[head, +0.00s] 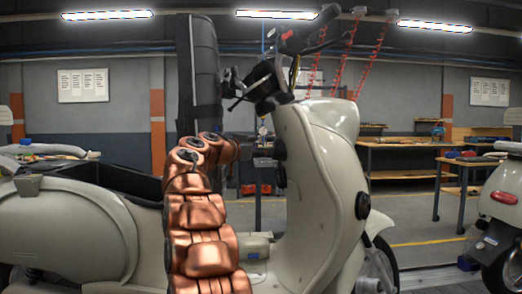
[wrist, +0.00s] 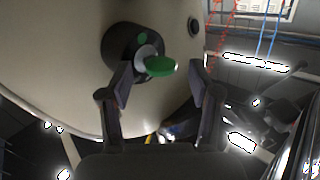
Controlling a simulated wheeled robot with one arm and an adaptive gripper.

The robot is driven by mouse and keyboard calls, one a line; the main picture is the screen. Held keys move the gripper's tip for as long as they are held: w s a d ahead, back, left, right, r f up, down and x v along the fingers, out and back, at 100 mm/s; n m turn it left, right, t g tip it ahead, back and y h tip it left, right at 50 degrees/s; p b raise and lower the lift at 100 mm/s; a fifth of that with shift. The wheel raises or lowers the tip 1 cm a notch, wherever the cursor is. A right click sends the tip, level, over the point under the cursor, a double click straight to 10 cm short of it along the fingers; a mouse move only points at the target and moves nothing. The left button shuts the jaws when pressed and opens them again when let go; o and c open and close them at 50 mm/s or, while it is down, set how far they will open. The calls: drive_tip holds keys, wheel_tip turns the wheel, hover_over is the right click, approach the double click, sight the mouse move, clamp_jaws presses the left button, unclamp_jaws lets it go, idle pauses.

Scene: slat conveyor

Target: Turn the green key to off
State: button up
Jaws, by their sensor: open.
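The green key (wrist: 160,66) shows in the wrist view, its flat green head sticking out of a round black lock housing (wrist: 121,45) on the scooter's cream body. A small green dot (wrist: 142,38) marks the housing above the key. My gripper (wrist: 160,84) is open, one finger on each side of the key. The left finger is close to the lock housing; the right finger stands apart from the key. No finger is clearly touching the key. In the head view the cream scooter (head: 310,180) stands in the middle; I cannot make out the key there.
The scooter's handlebar (head: 290,45) and cables rise above the body. A second scooter (head: 500,205) stands at the right. Workbenches (head: 410,144) line the back wall. Red coiled hoses (head: 343,55) hang at the upper middle. Open floor (head: 420,238) lies between the scooters.

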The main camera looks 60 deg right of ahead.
drive_tip(key=w+a, duration=0.1)
drive_tip(key=a, duration=1)
drive_tip(key=shift+a+r, duration=0.25)
drive_tip(key=shift+a, duration=0.1)
drive_tip(key=shift+w+a, duration=0.1)
drive_tip(key=shift+w, duration=0.05)
drive_tip(key=a, duration=0.2)
drive_tip(key=a+b, duration=0.1)
drive_tip(key=a, duration=0.1)
drive_tip(key=a+b, duration=0.1)
drive_tip(key=shift+w+a+r, duration=0.1)
drive_tip(key=shift+w+a, duration=0.25)
drive_tip(key=shift+a, duration=0.05)
